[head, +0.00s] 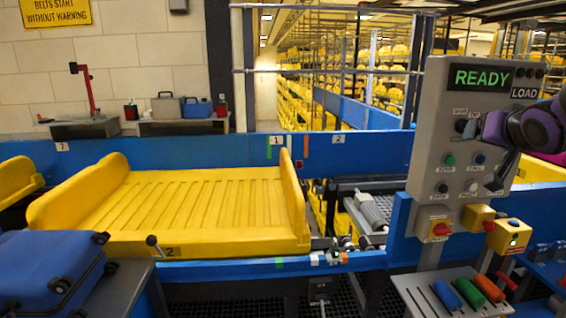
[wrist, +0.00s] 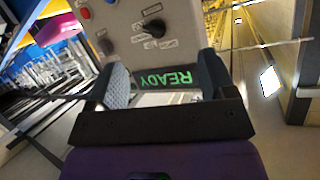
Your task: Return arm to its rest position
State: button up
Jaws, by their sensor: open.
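My gripper (wrist: 165,83) is open and empty in the wrist view, its two dark fingers apart. Between and beyond them is the grey control panel (wrist: 150,40), upside down there, with a green READY display (wrist: 166,79). In the head view my purple and dark arm (head: 535,128) reaches in from the right edge, in front of the control panel (head: 425,150). The panel's display (head: 481,77) reads READY, with LOAD beside it.
A yellow tray (head: 200,195) sits empty on the blue conveyor. A blue suitcase (head: 40,268) lies at the lower left. Railings (head: 330,72) stand behind.

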jog(key=s+a+f+n+g+y, duration=0.2)
jog(key=s+a+n+g, duration=0.1)
jog(key=s+a, duration=0.5)
jog(key=s+a+f+n+g+y, duration=0.2)
jog(key=s+a+g, duration=0.3)
jog(key=s+a, duration=0.4)
jog(key=s+f, duration=0.1)
jog(key=s, duration=0.2)
jog(key=shift+s+n, duration=0.2)
jog(key=shift+n, duration=0.2)
jog(key=shift+d+f, duration=0.1)
